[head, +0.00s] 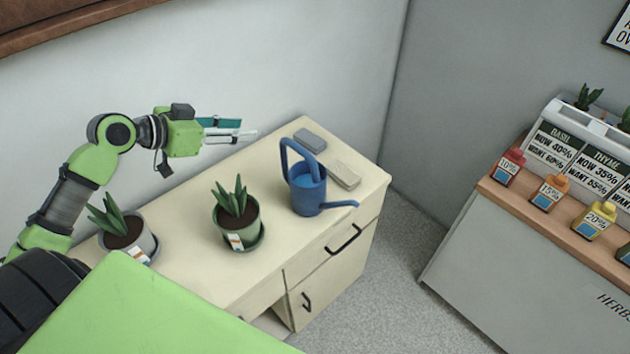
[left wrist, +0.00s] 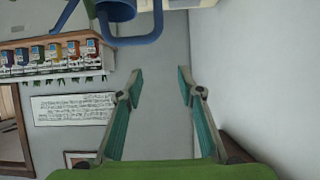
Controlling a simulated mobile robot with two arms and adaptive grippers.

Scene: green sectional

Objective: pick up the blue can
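The blue can is a blue watering can (head: 308,195) with a tall loop handle and a thin spout pointing right. It stands upright on the cream cabinet (head: 215,280). In the left wrist view part of the blue can (left wrist: 118,10) shows at the top edge, cut off by the frame. My left gripper (head: 245,134) is to the left of the can, beyond the cabinet top and near the wall, apart from the can. In the left wrist view my left gripper (left wrist: 160,82) has its fingers spread with nothing between them. My right gripper is not in view.
A green-potted plant (head: 237,215) stands left of the can and a white-potted plant (head: 125,235) farther left. A grey block (head: 309,140) and a beige block (head: 344,174) lie behind the can. A counter with several bottles (head: 549,190) stands at right.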

